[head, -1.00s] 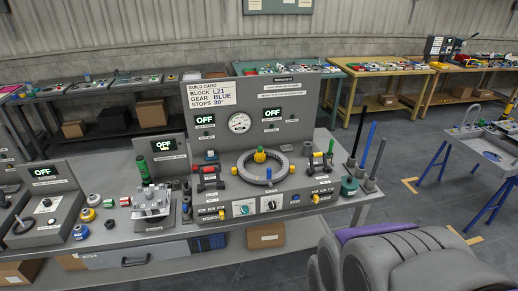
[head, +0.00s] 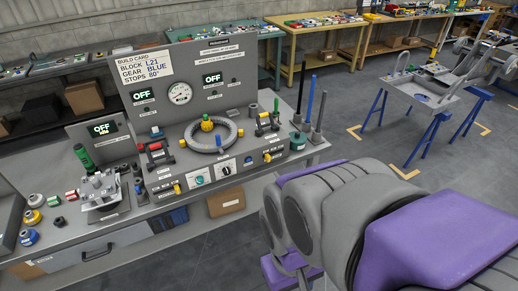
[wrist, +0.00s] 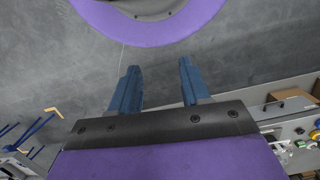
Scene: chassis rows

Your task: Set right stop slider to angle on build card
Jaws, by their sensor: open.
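The build card (head: 145,67) on the upright panel reads BLOCK L21, GEAR BLUE, STOPS 80°. Two small yellow pieces sit on the front face of the station below the grey ring (head: 190,143): a left one (head: 177,189) and a right one (head: 268,157). They look like the stop sliders, but their labels and settings are too small to read. My gripper (wrist: 159,66) shows in the wrist view with its two blue fingers apart and nothing between them. It is over grey floor, away from the station. The head view does not show the fingers.
My folded grey and purple arm covers the lower right of the head view. Dark and blue posts (head: 308,100) stand at the station's right end. A sink-like stand on blue legs (head: 430,135) is at the right. Grey floor is open between them.

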